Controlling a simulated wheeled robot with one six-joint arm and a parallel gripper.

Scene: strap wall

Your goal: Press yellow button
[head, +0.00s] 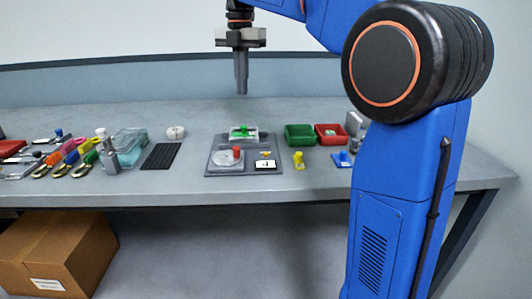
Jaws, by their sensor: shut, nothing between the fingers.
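My gripper (241,92) points straight down with its fingers together, empty, high above the workbench. A grey panel (214,168) lies on the bench below it. The panel carries a red knob or button (237,153) on a light round base and a green part (243,129) at the back. A small yellow spot (265,153) shows above a white label or display (265,164) at the panel's right; it may be a button, but it is too small to tell. A separate yellow object (298,160) stands right of the panel. My gripper touches none of these.
A green bin (300,134) and a red bin (329,134) stand back right, with a blue object (341,159) in front. A black ribbed mat (161,156), clear box (128,143), white roll (175,133) and several coloured tools lie left. A cardboard box (55,255) is below the bench.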

